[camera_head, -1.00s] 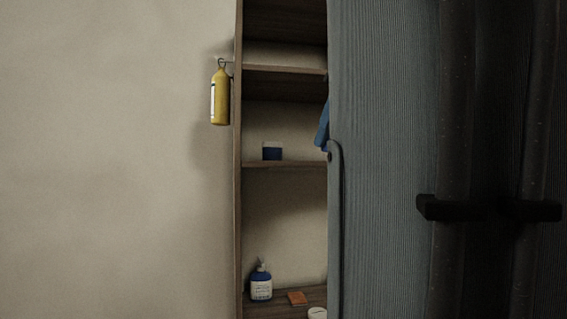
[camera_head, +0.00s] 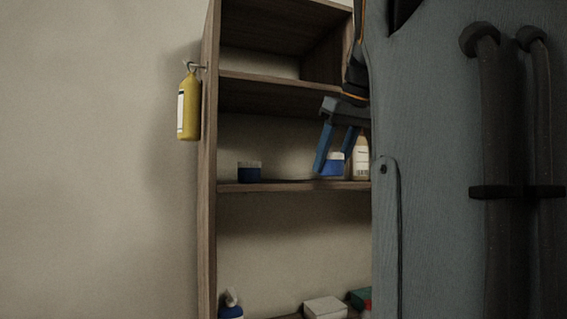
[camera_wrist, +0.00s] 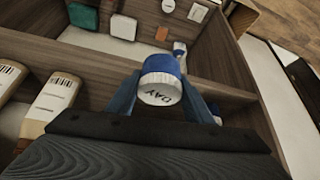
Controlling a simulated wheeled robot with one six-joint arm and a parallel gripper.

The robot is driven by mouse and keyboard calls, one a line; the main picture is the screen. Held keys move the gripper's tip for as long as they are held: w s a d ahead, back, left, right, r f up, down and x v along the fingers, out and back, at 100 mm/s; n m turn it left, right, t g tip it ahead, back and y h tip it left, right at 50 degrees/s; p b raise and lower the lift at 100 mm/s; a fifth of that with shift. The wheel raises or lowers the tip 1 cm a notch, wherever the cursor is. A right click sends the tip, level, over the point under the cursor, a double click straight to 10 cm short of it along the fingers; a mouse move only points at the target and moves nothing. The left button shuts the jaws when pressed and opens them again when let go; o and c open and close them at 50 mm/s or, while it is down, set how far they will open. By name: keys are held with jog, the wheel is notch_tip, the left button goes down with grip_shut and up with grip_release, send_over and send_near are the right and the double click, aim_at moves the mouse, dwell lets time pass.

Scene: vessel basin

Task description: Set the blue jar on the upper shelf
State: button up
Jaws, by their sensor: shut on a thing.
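A blue jar with a white lid marked "DAY" (camera_wrist: 160,86) is between my gripper's blue fingers in the wrist view. In the head view the held jar (camera_head: 331,168) is at the level of the middle shelf board (camera_head: 290,187); I cannot tell whether it touches the board. My gripper (camera_head: 335,158) is shut on it and points down.
A cream bottle (camera_head: 362,160) stands just right of the held jar. A yellow bottle (camera_head: 188,108) hangs outside the left wall. Below are a blue pump bottle (camera_head: 231,304), a white box (camera_head: 325,308) and a green box (camera_head: 360,297). My own body blocks the right side.

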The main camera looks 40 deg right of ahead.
jog(key=w, duration=0.2)
jog(key=w+p, duration=0.1)
jog(key=w, duration=0.1)
jog(key=w+p, duration=0.1)
jog(key=w, duration=0.1)
jog(key=shift+w+d, duration=0.15)
jog(key=shift+d, duration=0.1)
jog(key=w+p, duration=0.1)
jog(key=w, duration=0.2)
jog(key=shift+w+d+f+p, duration=0.1)
jog(key=shift+w+f+p, duration=0.05)
jog(key=shift+f+p, duration=0.25)
jog(key=shift+f, duration=0.35)
jog(key=shift+f, duration=0.1)
jog(key=o, duration=1)
jog(key=shift+f, duration=0.1)
jog(key=shift+o, duration=0.4)
jog(key=shift+r, duration=0.35)
jog(key=b+v, duration=0.1)
jog(key=v, duration=1)
jog(key=shift+s+r, duration=0.3)
